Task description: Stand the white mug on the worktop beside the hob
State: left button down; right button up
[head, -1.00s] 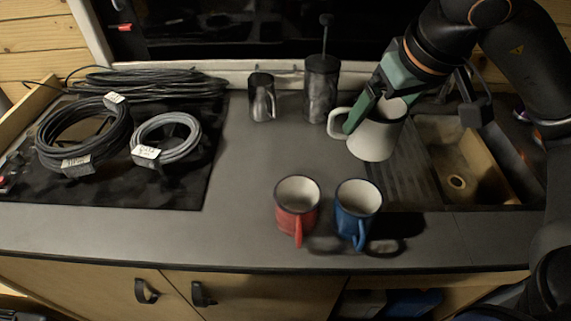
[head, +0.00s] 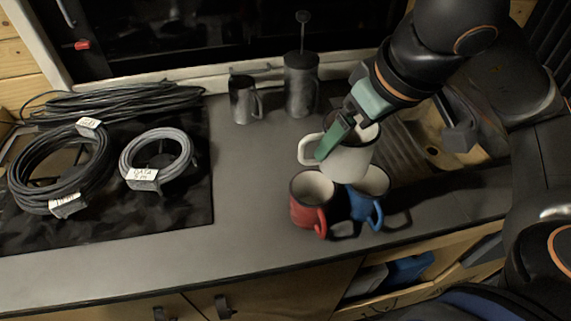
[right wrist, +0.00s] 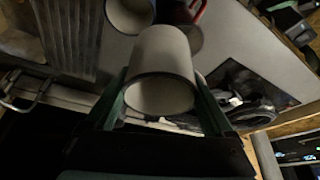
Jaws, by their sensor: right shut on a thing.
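The white mug (head: 346,161) is held upright in my right gripper (head: 345,130), above the worktop (head: 247,170) and just behind the red and blue mugs in the head view. Its handle points left. In the right wrist view the white mug (right wrist: 162,72) sits between the two green fingers of my right gripper (right wrist: 165,95). The hob (head: 100,225) is at the left of the worktop, with coiled cables lying on it. My left gripper is not in view.
A red mug (head: 309,212) and a blue mug (head: 364,204) stand near the front edge. A metal jug (head: 243,103) and a French press (head: 300,88) stand at the back. The sink (head: 432,140) is at right. Worktop between the hob and red mug is clear.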

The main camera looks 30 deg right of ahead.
jog(key=shift+a, duration=0.1)
jog(key=shift+w+a+f, duration=0.1)
jog(key=shift+w+f, duration=0.05)
jog(key=shift+w, duration=0.1)
jog(key=shift+w+a+f+p, duration=0.25)
jog(key=shift+w+f+p, duration=0.1)
jog(key=shift+w+f, duration=1.8)
jog(key=shift+w+a+f+p, duration=0.3)
jog(key=shift+w+f+p, duration=0.05)
jog(key=shift+w+f, duration=1.85)
jog(key=shift+w+a+f+p, duration=0.25)
jog(key=shift+w+f+p, duration=0.1)
jog(key=shift+w+f, duration=1.8)
jog(key=shift+w+r, duration=0.1)
jog(key=shift+r, duration=0.05)
